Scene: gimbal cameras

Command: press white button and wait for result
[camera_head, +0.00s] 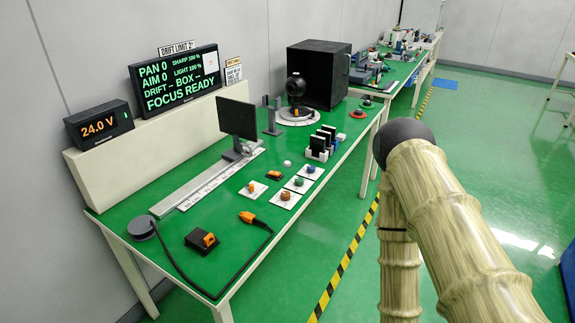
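A small white dome (287,163), which looks like the white button, sits on the green tabletop (175,225) near the middle of the bench. A display (180,78) reads "FOCUS READY". My arm's links fill the right side; my gripper is out of view.
A black panel (237,118) stands on the rail (185,192). Behind it are a black open box (320,75) and a round camera-like device (295,87). A cable with an orange plug (249,217) loops at the front.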

